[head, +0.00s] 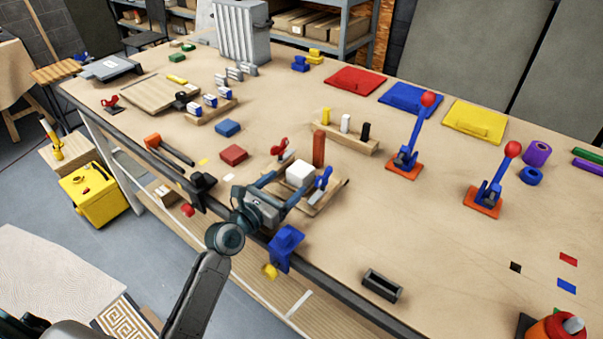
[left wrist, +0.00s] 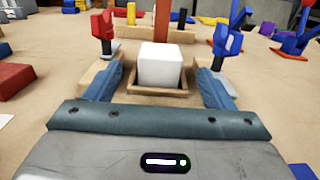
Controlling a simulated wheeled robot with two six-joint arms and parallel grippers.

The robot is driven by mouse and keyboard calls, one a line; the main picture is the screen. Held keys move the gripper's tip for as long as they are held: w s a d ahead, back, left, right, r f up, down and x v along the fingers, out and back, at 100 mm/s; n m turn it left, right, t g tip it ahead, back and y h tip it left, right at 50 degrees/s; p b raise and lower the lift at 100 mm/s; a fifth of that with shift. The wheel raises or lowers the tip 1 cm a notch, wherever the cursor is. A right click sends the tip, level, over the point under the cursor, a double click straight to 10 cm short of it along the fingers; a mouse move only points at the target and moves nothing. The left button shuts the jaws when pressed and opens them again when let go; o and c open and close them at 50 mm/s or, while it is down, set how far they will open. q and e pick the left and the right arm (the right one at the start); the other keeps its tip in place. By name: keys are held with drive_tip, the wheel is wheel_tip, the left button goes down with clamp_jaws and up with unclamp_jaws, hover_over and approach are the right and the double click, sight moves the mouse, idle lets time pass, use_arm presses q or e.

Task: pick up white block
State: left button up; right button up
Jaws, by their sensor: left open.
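The white block (head: 299,174) sits near the front edge of the workbench, in a shallow wooden tray. In the left wrist view the white block (left wrist: 160,66) stands straight ahead, inside the tray (left wrist: 157,92). My left gripper (head: 296,183) is open, with one finger on each side of the block. The fingers (left wrist: 160,75) look apart from the block, with a gap on both sides. The block's lower part is partly hidden by the tray's front rim. My right gripper is not in view.
A red clamp (head: 280,147) and a blue clamp (head: 323,178) flank the tray. A brown-red post (head: 319,149) stands just behind the block. A wooden holder with yellow, white and black pegs (head: 345,137) is further back.

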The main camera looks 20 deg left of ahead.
sight(294, 175)
use_arm(q)
drive_tip(key=p+x, duration=0.1)
drive_tip(key=x, duration=0.5)
drive_tip(key=shift+w+d+r, duration=0.1)
drive_tip(key=shift+w+r, duration=0.05)
drive_tip(key=shift+w, duration=0.2)
drive_tip(key=shift+s, duration=0.1)
drive_tip(key=c, duration=1.1)
